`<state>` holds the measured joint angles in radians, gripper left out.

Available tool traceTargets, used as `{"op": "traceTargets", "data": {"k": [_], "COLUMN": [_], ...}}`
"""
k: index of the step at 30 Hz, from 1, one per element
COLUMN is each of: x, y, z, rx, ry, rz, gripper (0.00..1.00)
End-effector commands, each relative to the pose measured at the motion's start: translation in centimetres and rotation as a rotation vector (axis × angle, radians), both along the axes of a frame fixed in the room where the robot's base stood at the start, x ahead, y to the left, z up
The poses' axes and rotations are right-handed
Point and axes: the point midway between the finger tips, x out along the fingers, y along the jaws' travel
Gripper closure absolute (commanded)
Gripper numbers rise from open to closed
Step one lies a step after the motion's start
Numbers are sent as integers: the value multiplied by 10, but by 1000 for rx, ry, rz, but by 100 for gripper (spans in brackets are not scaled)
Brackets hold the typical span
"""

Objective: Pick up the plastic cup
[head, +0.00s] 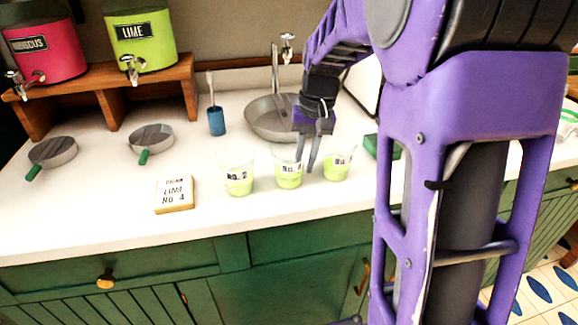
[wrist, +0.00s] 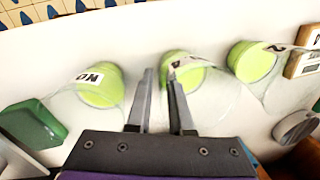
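Three clear plastic cups with lime-green contents stand in a row on the white counter. The left cup (head: 238,181) has a label that seems to read "NO. 2". The middle cup (head: 288,179) has a "NO." label whose number I cannot read surely. The right cup (head: 337,171) has a small, unclear label. My gripper (head: 306,164) points down at the middle cup, its fingers overlapping that cup's right side. In the wrist view, my gripper (wrist: 161,85) is open, its fingers apart with nothing held; the middle cup (wrist: 188,78) lies by the right finger. I cannot tell whether they touch.
A card (head: 175,195) reading "DRINK LIME NO. 4" stands left of the cups. A green box (head: 382,147) sits to their right. A blue holder (head: 216,122) and a sink basin (head: 271,118) lie behind. The counter's front strip is clear.

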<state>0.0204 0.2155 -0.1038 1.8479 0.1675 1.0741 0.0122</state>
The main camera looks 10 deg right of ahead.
Motion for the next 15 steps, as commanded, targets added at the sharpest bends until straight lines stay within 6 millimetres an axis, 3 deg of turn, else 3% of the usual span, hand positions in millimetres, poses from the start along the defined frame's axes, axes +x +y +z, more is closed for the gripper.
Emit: {"op": "traceTargets", "data": {"k": [1,3,4,15], "x": [0,0,0,0], "y": [0,0,0,0], "z": [0,0,0,1], "rx": [0,0,0,0], "ry": [0,0,0,-1], "rz": [0,0,0,0], "gripper": [86,99,100,100]}}
